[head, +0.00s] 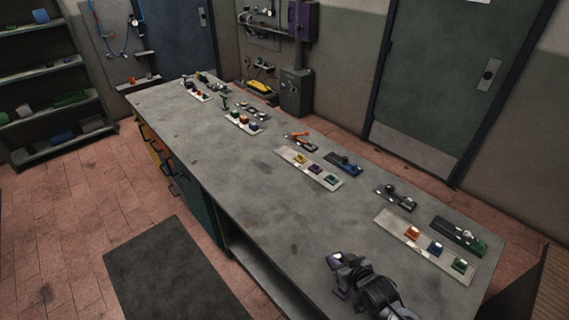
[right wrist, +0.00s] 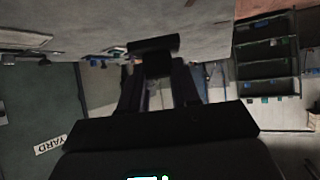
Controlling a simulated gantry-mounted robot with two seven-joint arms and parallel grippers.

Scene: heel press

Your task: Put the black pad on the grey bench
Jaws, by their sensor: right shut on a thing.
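The grey bench (head: 240,170) runs from the back left to the front right of the head view. My right gripper (head: 343,274) is over its front part, near the front edge. In the right wrist view, my right gripper (right wrist: 157,85) is shut on a black block with a flat bar at its end, which I take for the black pad (right wrist: 153,45). The bench surface (right wrist: 205,25) lies just beyond the pad there. I cannot tell whether the pad touches it. In the head view the pad is mostly hidden by the gripper. My left gripper is not in view.
Pale strips with coloured blocks (head: 425,246) (head: 308,168) and dark tools (head: 458,235) (head: 397,198) lie along the bench's far side. The bench's middle and near side are bare. A dark mat (head: 180,275) lies on the floor. Shelves (head: 50,90) stand at left.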

